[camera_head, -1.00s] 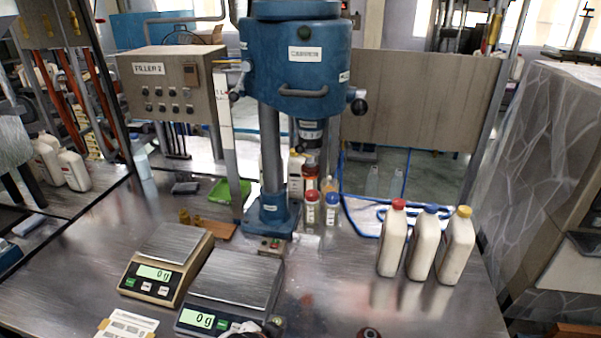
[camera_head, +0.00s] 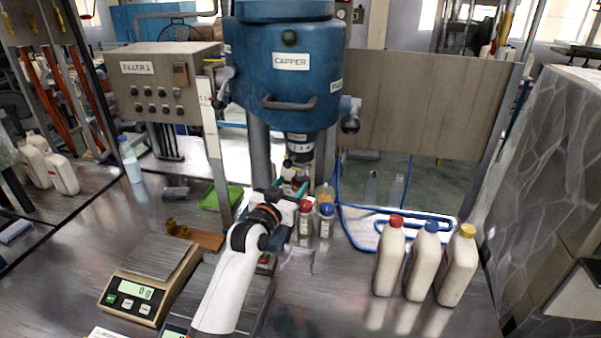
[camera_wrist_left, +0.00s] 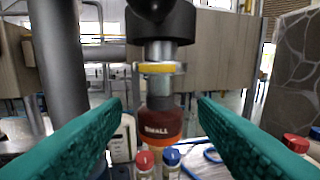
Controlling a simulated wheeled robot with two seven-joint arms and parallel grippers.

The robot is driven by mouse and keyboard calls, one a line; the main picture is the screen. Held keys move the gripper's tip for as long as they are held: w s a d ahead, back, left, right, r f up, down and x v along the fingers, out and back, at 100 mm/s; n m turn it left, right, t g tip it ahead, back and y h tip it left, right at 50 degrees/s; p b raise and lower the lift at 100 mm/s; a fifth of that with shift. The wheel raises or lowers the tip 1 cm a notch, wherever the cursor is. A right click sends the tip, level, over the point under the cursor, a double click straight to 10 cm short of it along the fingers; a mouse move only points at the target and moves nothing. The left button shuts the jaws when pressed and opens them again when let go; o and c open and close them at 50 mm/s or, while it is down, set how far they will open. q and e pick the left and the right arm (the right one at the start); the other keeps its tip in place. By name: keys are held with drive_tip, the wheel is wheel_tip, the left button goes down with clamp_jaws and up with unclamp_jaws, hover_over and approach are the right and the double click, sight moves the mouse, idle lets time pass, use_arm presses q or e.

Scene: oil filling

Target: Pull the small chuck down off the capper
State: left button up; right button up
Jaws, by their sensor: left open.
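The blue capper (camera_head: 291,75) stands in the middle of the head view, with its dark spindle (camera_head: 300,148) hanging below the head. In the left wrist view the small chuck (camera_wrist_left: 161,128) is a dark red-brown cylinder marked "SMALL" with an orange lower band. It hangs upright under the grey shaft (camera_wrist_left: 160,52) with a yellow-banded collar. My left gripper (camera_head: 290,189) is open and empty below the spindle; its teal fingers (camera_wrist_left: 160,104) flank the chuck with gaps on both sides. I cannot tell whether the tips reach around it. The gripper mostly hides the chuck in the head view. My right gripper is not in view.
Small red-capped (camera_head: 306,222) and blue-capped (camera_head: 326,220) bottles stand close right of the left gripper. Three white bottles (camera_head: 424,262) stand at right. A scale (camera_head: 152,280) sits at left; another lies partly under my left arm. The front right table is clear.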

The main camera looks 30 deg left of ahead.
sight(304, 172)
use_arm(q)
drive_tip(key=w, duration=0.5)
drive_tip(key=w+p, duration=0.1)
drive_tip(key=w, duration=0.2)
drive_tip(key=shift+w+a+f, duration=0.15)
drive_tip(key=shift+w+a, duration=0.1)
drive_tip(key=shift+w, duration=0.05)
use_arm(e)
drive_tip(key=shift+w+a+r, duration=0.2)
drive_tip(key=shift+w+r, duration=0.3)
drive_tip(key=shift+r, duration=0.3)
use_arm(q)
drive_tip(key=c, duration=1.1)
drive_tip(key=o, duration=1.2)
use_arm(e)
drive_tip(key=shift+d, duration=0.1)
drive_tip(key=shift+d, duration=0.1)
use_arm(q)
drive_tip(key=shift+f, duration=0.1)
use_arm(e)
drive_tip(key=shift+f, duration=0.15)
